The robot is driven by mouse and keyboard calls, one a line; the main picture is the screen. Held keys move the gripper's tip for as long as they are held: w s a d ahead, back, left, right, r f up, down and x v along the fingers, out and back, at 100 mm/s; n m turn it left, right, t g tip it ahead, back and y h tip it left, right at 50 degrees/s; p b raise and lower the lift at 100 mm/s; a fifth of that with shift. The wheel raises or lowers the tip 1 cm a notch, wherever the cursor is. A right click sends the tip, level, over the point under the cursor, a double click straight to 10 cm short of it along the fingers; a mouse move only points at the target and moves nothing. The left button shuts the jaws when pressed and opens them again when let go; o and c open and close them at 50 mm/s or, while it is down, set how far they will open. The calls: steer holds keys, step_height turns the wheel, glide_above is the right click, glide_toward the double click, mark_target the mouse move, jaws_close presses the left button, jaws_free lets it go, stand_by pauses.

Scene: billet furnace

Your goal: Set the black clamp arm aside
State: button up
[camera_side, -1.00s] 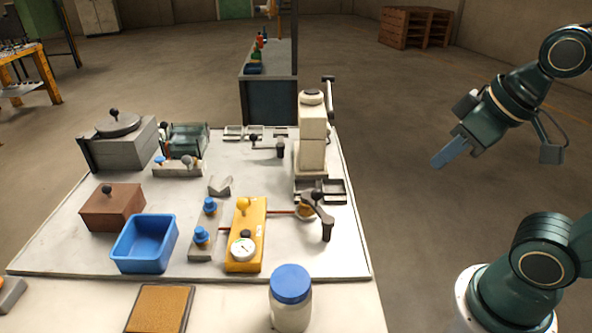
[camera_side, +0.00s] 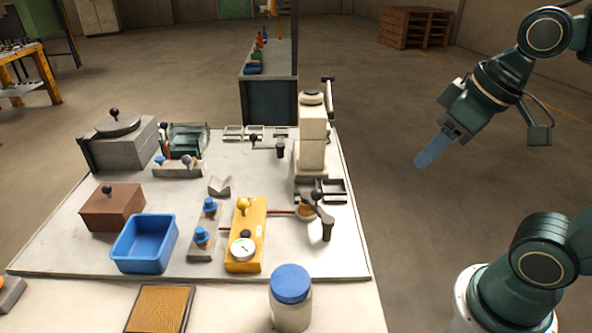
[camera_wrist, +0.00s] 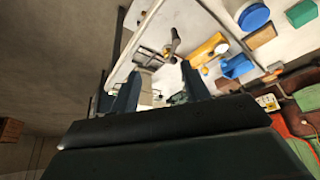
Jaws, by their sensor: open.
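A dark clamp arm (camera_side: 320,211) with a black knob and a hanging black grip sits at the right front of the pale board, beside the yellow block with a gauge (camera_side: 246,235). In the wrist view the dark arm (camera_wrist: 175,41) shows above the fingers, near the yellow block (camera_wrist: 207,48). A second, smaller black lever (camera_side: 267,147) stands farther back on the board. My gripper (camera_side: 421,161) hangs in the air right of the board, apart from everything. In the wrist view its two blue fingers (camera_wrist: 163,75) are spread with nothing between them.
A tall cream post (camera_side: 311,140) with a lever stands behind the clamp arm. A blue bin (camera_side: 145,243), brown block (camera_side: 112,208) and blue-lidded jar (camera_side: 290,298) are left and front. The air between board and gripper is clear.

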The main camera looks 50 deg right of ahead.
steer(key=w+a+r+n+g+y, duration=0.1)
steer(key=w+a+n+g, duration=0.2)
steer(key=w, duration=0.9)
steer(key=n+g, duration=0.3)
steer(key=n, duration=0.1)
glide_above(317, 202)
steer(key=w+d, duration=0.2)
steer(key=d, duration=0.1)
step_height(317, 202, down, 5)
steer(key=shift+w+a+y, duration=0.15)
steer(key=shift+a+y, duration=0.05)
steer(key=shift+y, duration=0.1)
steer(key=shift+f, duration=0.1)
steer(key=f, duration=0.4)
steer(key=s+a+f, duration=0.1)
steer(key=f, duration=0.4)
steer(key=a+f, duration=0.1)
steer(key=f, duration=0.3)
steer(key=shift+s+f, duration=0.2)
steer(key=shift+s, duration=0.15)
jaws_close()
